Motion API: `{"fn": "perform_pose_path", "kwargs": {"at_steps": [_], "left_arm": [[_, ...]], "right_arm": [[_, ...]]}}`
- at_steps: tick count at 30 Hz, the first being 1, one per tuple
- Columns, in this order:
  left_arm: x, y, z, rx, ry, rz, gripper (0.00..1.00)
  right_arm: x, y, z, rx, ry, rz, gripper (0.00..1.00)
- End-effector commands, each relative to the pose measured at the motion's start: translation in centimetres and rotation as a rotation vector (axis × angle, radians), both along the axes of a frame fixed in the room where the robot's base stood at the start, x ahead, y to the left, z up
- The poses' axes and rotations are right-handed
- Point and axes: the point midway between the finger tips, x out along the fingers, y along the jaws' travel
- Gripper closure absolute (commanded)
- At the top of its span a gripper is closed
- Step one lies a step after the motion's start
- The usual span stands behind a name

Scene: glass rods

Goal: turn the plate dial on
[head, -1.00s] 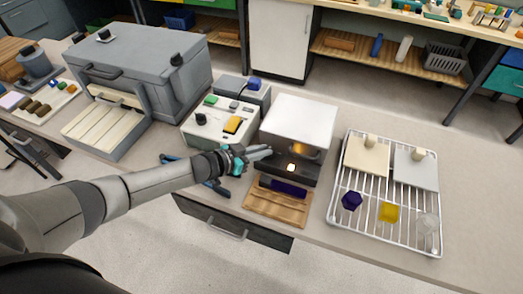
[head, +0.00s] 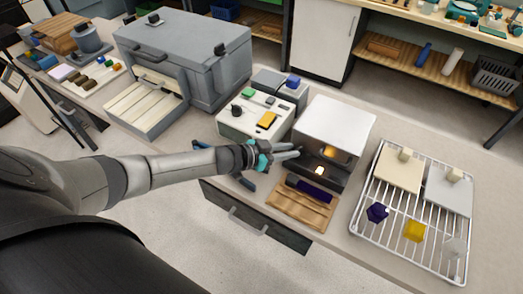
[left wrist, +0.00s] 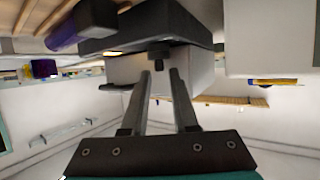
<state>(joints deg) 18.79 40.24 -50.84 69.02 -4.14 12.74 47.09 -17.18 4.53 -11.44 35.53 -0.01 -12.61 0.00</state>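My left gripper (head: 296,151) is at the left front of a small white-topped box (head: 340,119) with a dark front and a glowing inside. In the left wrist view the two fingers (left wrist: 161,73) are apart with nothing between them. A dark knob (left wrist: 158,55) shows just beyond the fingertips on this box, close to its dark part (left wrist: 150,22). I cannot tell if the fingers touch it, or which way it is turned. A beige control box (head: 254,117) behind my gripper has another black knob (head: 236,110). My right gripper is not in view.
A wooden tray (head: 300,208) with a dark purple bar (head: 309,191) lies in front of the white-topped box. A wire rack (head: 398,238) with several pieces stands at right. A large grey chest (head: 190,55) stands at back left.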

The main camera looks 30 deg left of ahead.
Motion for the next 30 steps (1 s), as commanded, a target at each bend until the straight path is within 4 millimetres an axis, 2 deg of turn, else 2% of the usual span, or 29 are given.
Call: {"fn": "perform_pose_path", "kwargs": {"at_steps": [6,18,24,30], "left_arm": [[-3.2,2.2,1.6,0.003,0.003,0.001,0.72],[-8.0,5.2,4.0,0.003,0.001,-0.001,0.72],[-9.5,6.2,4.8,0.001,-0.001,0.000,0.72],[-10.1,6.6,5.2,0.002,-0.004,-0.002,0.72]], "right_arm": [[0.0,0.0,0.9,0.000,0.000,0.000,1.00],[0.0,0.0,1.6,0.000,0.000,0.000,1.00],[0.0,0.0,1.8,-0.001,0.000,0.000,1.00],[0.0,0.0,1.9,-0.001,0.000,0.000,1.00]]}}
